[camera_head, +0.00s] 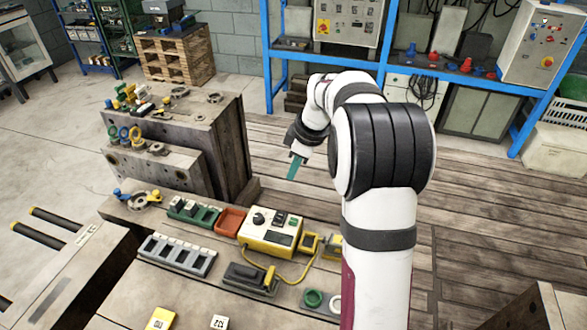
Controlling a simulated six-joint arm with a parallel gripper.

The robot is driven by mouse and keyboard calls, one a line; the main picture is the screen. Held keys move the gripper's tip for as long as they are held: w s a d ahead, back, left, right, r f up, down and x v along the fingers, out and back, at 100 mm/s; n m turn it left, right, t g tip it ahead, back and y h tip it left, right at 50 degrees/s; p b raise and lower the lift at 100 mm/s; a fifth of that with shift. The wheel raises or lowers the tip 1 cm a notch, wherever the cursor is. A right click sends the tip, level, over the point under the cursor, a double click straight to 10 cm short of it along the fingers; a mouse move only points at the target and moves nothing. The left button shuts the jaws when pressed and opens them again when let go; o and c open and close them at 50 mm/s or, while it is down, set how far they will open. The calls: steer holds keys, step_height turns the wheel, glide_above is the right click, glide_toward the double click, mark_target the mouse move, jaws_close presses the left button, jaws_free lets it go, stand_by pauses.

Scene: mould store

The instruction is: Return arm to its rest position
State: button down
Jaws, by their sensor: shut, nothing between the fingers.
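My arm, white with black joint bands, rises at the right of centre and bends over to the left. My gripper (294,168) shows at its end as a small dark piece with teal fingertips, pointing down. It is shut and nothing shows between the fingers. It hangs in the air near the end of the stepped mould blocks (232,150), above and behind the bench with the control box. Part of the wrist is hidden behind the forearm.
A yellow-and-white control box (270,231) with a yellow cable stands on the bench, beside an orange tray (230,221) and a grey slotted holder (177,255). A blue rack (268,60) stands behind. Wooden floor (480,215) is clear at right.

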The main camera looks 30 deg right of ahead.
steer(key=s+a+r+m, duration=0.4)
steer(key=s+a, duration=0.4)
steer(key=a, duration=0.1)
steer(key=s+a+f+m+g, duration=0.1)
steer(key=s+a+m, duration=0.4)
steer(key=s, duration=0.7)
steer(key=s+a+f+m+g, duration=0.1)
steer(key=s+a+m, duration=0.4)
steer(key=s, duration=0.7)
steer(key=shift+s+a+f+g, duration=0.15)
steer(key=shift+s+a+g, duration=0.15)
steer(key=shift+g, duration=0.4)
steer(key=shift+w, duration=0.1)
